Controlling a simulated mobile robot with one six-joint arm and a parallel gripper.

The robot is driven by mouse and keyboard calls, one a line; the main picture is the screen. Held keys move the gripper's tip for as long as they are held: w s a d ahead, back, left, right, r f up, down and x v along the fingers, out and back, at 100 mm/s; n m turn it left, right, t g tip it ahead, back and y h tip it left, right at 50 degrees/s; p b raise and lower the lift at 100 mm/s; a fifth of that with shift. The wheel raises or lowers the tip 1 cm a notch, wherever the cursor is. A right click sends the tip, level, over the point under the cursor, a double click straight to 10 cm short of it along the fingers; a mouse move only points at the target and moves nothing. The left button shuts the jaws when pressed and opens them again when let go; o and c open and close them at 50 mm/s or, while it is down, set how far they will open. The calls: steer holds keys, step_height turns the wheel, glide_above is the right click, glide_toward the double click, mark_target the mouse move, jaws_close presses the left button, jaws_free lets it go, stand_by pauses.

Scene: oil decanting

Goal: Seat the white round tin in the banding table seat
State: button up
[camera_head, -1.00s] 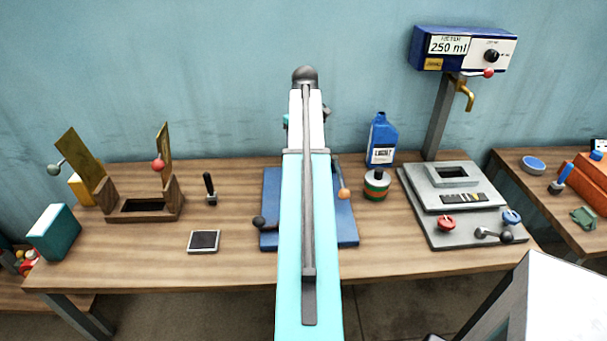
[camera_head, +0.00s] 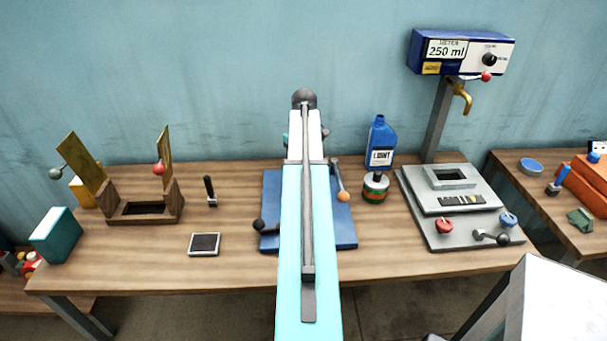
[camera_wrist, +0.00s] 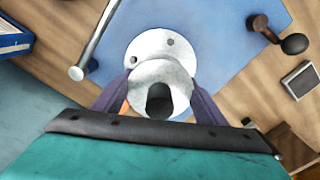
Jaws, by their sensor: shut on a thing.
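My gripper (camera_wrist: 157,90) is shut on the white round tin (camera_wrist: 148,73) in the wrist view, with a finger on either side. The tin's top has a dark opening towards me. Just beyond it, partly covered by it, is a pale round disc (camera_wrist: 165,43) with small dark holes, apparently the banding table's seat. The blue base (camera_wrist: 225,25) lies below. I cannot tell whether tin and seat touch. In the head view my arm hides the tin and the seat; only the sides of the blue base (camera_head: 345,222) show.
A striped tin (camera_head: 375,187) and blue bottle (camera_head: 381,142) stand to the right, near the grey filling station (camera_head: 425,215).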

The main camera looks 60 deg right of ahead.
steer(key=shift+f+p, duration=0.35)
steer(key=shift+f, duration=1)
steer(key=shift+f, duration=0.1)
steer(key=o, duration=1.4)
steer(key=shift+r, duration=0.2)
step_height(320, 180, up, 10)
steer(key=b, duration=0.2)
steer(key=shift+r+b, duration=0.2)
steer(key=shift+b, duration=0.15)
steer(key=shift+r, duration=0.7)
